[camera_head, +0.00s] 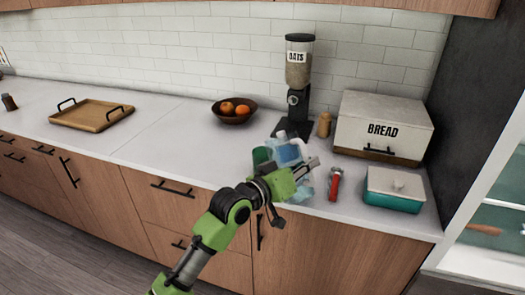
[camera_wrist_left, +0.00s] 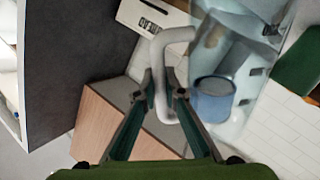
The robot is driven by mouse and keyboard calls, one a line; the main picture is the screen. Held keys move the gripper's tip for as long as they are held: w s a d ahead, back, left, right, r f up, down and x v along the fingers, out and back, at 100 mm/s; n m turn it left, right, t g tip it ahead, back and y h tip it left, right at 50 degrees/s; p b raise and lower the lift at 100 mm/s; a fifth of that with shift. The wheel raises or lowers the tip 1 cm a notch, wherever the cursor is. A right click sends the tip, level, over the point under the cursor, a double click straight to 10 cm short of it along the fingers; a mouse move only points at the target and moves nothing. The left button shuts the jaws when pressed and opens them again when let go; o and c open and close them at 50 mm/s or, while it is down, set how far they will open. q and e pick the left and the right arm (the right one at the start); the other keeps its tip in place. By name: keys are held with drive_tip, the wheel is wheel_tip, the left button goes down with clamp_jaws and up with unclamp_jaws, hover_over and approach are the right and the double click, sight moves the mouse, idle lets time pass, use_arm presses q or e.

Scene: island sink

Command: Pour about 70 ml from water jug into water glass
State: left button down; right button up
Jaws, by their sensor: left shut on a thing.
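The water jug (camera_head: 289,151) is clear light blue with a white handle. It is lifted at the counter's front edge, largely hidden behind my left gripper (camera_head: 306,171). In the left wrist view my left gripper (camera_wrist_left: 166,92) is shut on the white handle, and the clear jug body (camera_wrist_left: 238,48) extends to the upper right. A blue, round, cup-like shape (camera_wrist_left: 213,100) shows beside the handle; I cannot tell if it is the water glass or part of the jug. A pale blue patch (camera_head: 304,192) shows below the gripper, too covered to identify. My right gripper is out of view.
A dark green item (camera_head: 262,156) stands left of the jug. A fruit bowl (camera_head: 234,115) and wooden tray (camera_head: 88,118) are left, with clear counter between.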

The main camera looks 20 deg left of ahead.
sight(295, 139)
use_arm(q)
drive_tip(key=shift+w+a+r+n, duration=0.5)
drive_tip(key=shift+a+n, duration=0.1)
drive_tip(key=shift+n, duration=0.3)
drive_tip(key=shift+w+a+r+n+g+p, duration=0.3)
drive_tip(key=shift+w+a+r+n+g, duration=0.15)
drive_tip(key=shift+n, duration=0.55)
drive_tip(key=shift+w+a+r+n+p, duration=0.15)
drive_tip(key=shift+a+r+n+p, duration=0.15)
drive_tip(key=shift+r+p, duration=0.25)
drive_tip(key=shift+w+a+r+n+g+h+p, duration=0.2)
drive_tip(key=shift+w+a+r+n+p, duration=0.2)
drive_tip(key=shift+r, duration=0.2)
drive_tip(key=shift+w+a+r+n+g+h+p, duration=0.1)
drive_tip(key=shift+w+a+r+n+h+p, duration=0.15)
drive_tip(key=shift+r+n, duration=0.3)
drive_tip(key=shift+a+r, duration=0.2)
drive_tip(key=shift+r, duration=0.1)
drive_tip(key=shift+r+n, duration=0.1)
drive_tip(key=shift+n, duration=0.15)
drive_tip(key=shift+w+a+r+n+p, duration=0.25)
drive_tip(key=shift+w+a+r+p, duration=0.15)
drive_tip(key=shift+a+p, duration=0.15)
drive_tip(key=shift+w+a+r+n+p, duration=0.25)
drive_tip(key=shift+w+a+p, duration=0.2)
drive_tip(key=shift+p, duration=0.1)
drive_tip(key=shift+w+a+r+g+h+p, duration=0.2)
drive_tip(key=shift+a+g+h+p, duration=0.05)
drive_tip(key=shift+a+p, duration=0.05)
